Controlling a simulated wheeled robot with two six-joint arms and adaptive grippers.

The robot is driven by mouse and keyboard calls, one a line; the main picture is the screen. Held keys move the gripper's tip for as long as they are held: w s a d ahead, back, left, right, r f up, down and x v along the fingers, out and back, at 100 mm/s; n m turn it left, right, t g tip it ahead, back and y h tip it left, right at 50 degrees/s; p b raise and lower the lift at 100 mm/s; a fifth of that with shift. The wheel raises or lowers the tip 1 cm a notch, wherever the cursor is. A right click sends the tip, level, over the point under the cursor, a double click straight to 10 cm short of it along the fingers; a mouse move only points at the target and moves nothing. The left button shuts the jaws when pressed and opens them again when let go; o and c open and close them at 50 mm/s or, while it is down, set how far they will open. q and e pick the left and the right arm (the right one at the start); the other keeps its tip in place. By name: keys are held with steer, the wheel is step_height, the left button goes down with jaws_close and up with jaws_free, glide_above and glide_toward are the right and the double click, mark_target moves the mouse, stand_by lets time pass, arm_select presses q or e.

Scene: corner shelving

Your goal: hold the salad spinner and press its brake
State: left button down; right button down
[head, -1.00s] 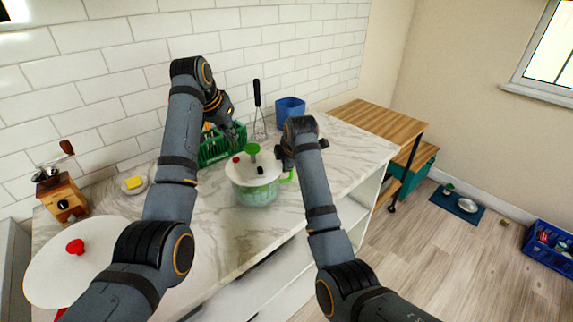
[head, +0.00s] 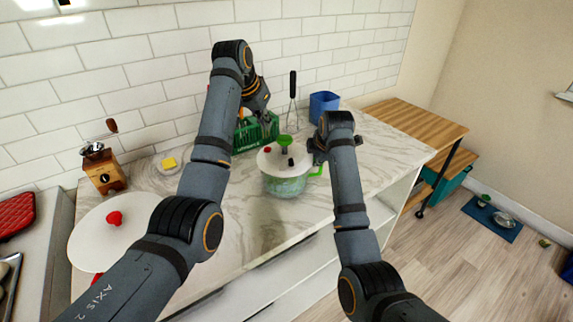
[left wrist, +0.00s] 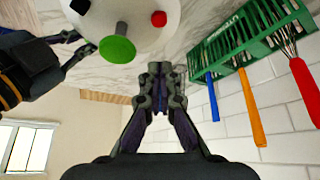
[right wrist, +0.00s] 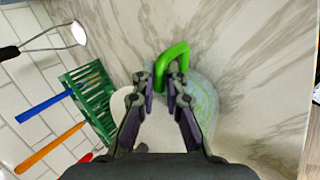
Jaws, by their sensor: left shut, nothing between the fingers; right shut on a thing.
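The salad spinner stands on the marble counter, with a clear greenish bowl (head: 287,187) and a white lid (head: 272,162). The lid carries a green knob (head: 284,141), a red button (head: 267,150) and a black button (head: 291,162); which is the brake is not marked. My right gripper (right wrist: 166,84) is shut on the green side handle (right wrist: 172,57). My left gripper (left wrist: 160,70) is shut and empty, apart from the lid and behind it near the green basket. In the left wrist view the green knob (left wrist: 117,49) and red button (left wrist: 159,18) lie beyond its fingertips.
A green basket of utensils (head: 250,135) stands behind the spinner, near my left gripper. A whisk (head: 293,95) and blue container (head: 324,104) are behind. A wooden grinder (head: 104,172) and large white lid-like disc (head: 95,235) are at left. The counter front is clear.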

steer(key=c, duration=1.3)
jaws_free()
steer(key=v, duration=1.2)
